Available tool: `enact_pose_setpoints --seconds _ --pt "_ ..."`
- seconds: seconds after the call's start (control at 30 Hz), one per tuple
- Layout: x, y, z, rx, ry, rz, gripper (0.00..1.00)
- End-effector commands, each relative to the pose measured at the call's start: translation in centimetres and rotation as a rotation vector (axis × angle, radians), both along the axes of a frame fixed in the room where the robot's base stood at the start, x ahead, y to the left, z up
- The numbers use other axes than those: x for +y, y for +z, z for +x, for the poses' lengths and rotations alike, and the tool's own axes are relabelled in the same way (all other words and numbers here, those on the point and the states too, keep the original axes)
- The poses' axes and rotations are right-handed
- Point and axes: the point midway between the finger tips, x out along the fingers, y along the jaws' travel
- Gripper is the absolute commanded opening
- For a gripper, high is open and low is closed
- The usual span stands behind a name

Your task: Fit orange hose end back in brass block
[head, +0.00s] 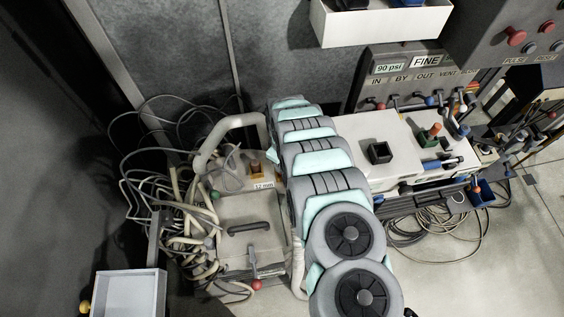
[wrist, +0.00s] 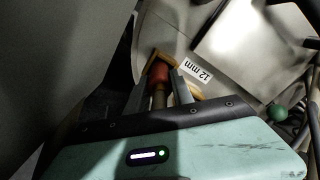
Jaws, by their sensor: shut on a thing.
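My gripper (wrist: 159,84) is shut on the orange hose end (wrist: 158,72) in the wrist view, with one grey finger on each side. A tan length of hose shows between the fingers below the orange collar. The brass block (wrist: 150,57) lies right at the hose end, partly covered by it and the fingers. I cannot tell whether the hose end is seated in the block or only in front of it. The brass block also shows in the head view (head: 254,168), beside the "12 mm" label (head: 263,186). My arm hides the gripper there.
Tangled hoses and cables (head: 180,200) hang left of the block. A grey panel with a dark handle (head: 249,228) and a red knob (head: 257,285) lies below it. A green knob (wrist: 277,112) is at right in the wrist view. A white worktop (head: 375,135) stands right of my arm.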

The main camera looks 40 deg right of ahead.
Motion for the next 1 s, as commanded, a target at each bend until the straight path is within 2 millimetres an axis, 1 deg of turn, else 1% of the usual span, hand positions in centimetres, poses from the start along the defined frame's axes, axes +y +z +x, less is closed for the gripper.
enact_pose_setpoints --seconds 1.0 --pt "0.0 -1.3 0.0 0.000 0.001 0.000 0.00"
